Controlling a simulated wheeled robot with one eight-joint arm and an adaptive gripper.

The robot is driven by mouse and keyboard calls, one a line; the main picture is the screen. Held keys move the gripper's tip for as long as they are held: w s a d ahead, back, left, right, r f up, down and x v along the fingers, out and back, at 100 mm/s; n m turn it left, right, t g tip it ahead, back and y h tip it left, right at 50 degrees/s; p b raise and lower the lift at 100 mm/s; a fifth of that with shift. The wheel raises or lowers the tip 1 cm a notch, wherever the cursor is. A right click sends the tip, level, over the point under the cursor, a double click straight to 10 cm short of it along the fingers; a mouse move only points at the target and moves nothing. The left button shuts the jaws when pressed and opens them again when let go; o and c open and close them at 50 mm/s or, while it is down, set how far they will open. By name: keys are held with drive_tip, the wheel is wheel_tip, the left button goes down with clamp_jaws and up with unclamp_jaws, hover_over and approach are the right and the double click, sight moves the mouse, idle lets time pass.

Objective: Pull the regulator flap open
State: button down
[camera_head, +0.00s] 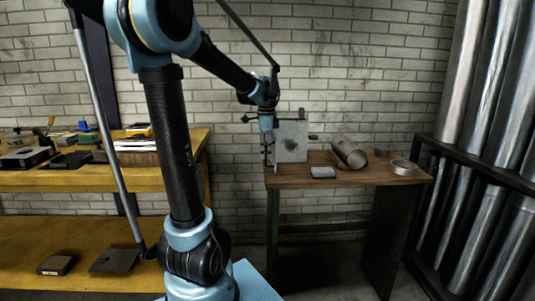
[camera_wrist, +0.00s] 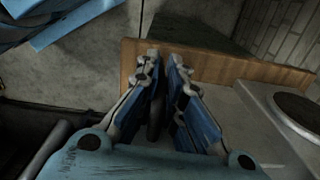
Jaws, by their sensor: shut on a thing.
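A grey upright metal plate (camera_head: 290,142) with a dark round patch stands at the left end of the small wooden table. It fits the regulator, but I cannot tell clearly which part is the flap. My gripper (camera_head: 266,152) points down beside the plate's left edge. In the wrist view, my gripper (camera_wrist: 163,62) has its two blue fingers close together around a narrow dark part (camera_wrist: 155,118), perhaps a handle. The fingers hide most of it. A grey surface with a dark round disc (camera_wrist: 302,110) lies to the right of the fingers.
The wooden table (camera_head: 385,178) also bears a metal pipe piece (camera_head: 348,153), a ring (camera_head: 404,167) and a small grey block (camera_head: 322,173). A cluttered yellow workbench (camera_head: 95,182) stands left. Tall pipes (camera_head: 485,130) stand in a rack at right.

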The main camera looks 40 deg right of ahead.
drive_tip(key=c, duration=2)
unclamp_jaws()
drive_tip(key=shift+c, duration=0.2)
drive_tip(key=o, duration=0.4)
drive_tip(key=shift+a+r, duration=0.1)
drive_tip(key=shift+a, duration=0.05)
drive_tip(key=shift+c, duration=0.2)
wheel_tip(320, 180, up, 12)
drive_tip(key=shift+f, duration=0.1)
